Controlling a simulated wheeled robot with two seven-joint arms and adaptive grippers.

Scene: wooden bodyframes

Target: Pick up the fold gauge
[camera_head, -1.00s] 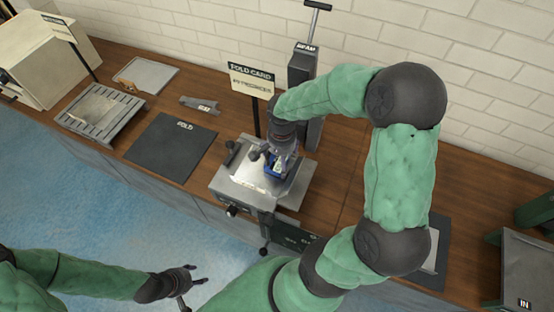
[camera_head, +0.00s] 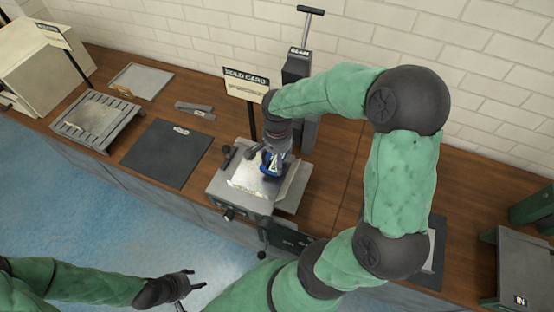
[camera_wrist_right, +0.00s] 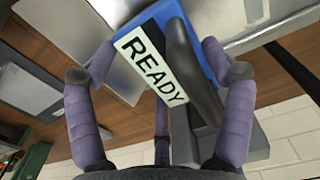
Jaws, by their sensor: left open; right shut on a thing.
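A grey flat strip with a small pale label (camera_head: 195,111), which may be the fold gauge, lies on the wooden counter behind the black mat. My right gripper (camera_head: 270,163) is away from it, over the metal plate of the stand. It is shut on a blue block with a black handle and a READY label; the block (camera_wrist_right: 203,25) shows between the fingers in the right wrist view. Whether the block touches the plate is unclear. My left gripper (camera_head: 198,279) is open and empty, low at the left, in front of the counter.
The metal stand (camera_head: 237,205) has a pale sheet on top. The fold card sign (camera_head: 246,84) and a tall press (camera_head: 297,68) stand behind it. A black mat (camera_head: 165,155), slotted tray (camera_head: 92,122) and flat panel (camera_head: 140,80) lie left. A green-framed box (camera_head: 525,262) stands right.

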